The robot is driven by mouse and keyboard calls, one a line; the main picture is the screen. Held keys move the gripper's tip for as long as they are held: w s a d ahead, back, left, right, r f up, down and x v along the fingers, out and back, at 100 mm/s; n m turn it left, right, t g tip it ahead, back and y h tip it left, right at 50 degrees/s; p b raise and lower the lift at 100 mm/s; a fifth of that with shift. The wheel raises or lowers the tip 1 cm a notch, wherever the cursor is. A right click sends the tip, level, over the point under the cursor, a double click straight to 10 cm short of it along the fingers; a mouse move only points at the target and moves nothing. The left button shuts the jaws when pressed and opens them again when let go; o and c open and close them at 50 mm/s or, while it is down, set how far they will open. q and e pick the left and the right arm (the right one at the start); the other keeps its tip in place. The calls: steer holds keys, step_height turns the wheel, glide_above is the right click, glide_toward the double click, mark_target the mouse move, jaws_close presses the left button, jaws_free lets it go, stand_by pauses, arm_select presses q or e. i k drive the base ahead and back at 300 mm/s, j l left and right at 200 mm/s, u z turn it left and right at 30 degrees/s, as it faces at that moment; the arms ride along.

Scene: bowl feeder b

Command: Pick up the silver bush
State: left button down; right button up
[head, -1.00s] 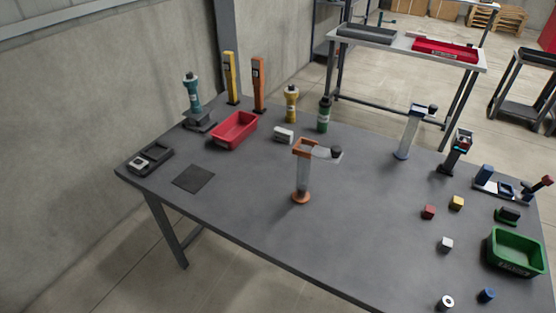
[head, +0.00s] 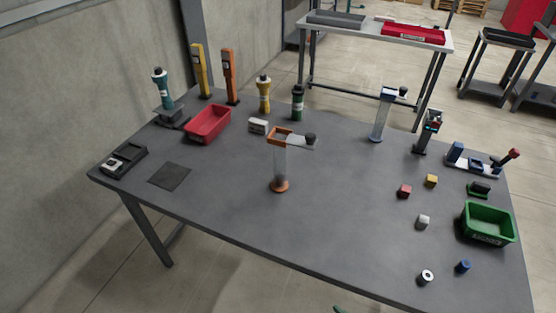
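A small silver-white ring-shaped piece with a dark hole, which looks like the silver bush (head: 427,277), lies near the front right edge of the grey table (head: 330,235). Its hole shows towards me. It stands clear of its neighbours, and nothing holds it. No gripper of mine can be made out in the head view. A small green tip (head: 340,309) shows at the bottom edge, too cut off to tell what it is.
A blue piece (head: 463,266) lies just right of the bush. A green bin (head: 488,238) and white block (head: 422,222) lie beyond. A clear tube stand (head: 280,165) with an orange base stands mid-table. The front middle of the table is clear.

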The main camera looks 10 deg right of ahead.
mark_target(426, 276)
steer(key=z, duration=0.4)
steer(key=l+z, duration=0.1)
steer(key=z, duration=0.3)
steer(key=l+z, duration=0.1)
steer(key=z, duration=0.75)
steer(key=i+l, duration=0.1)
steer(key=l, duration=0.8)
steer(key=i+l, duration=0.15)
steer(key=l, duration=0.3)
steer(key=u, duration=0.4)
steer(key=l+u, duration=0.15)
steer(key=u, duration=0.7)
steer(key=l+u, duration=0.1)
steer(key=u, duration=0.3)
steer(key=k, duration=0.05)
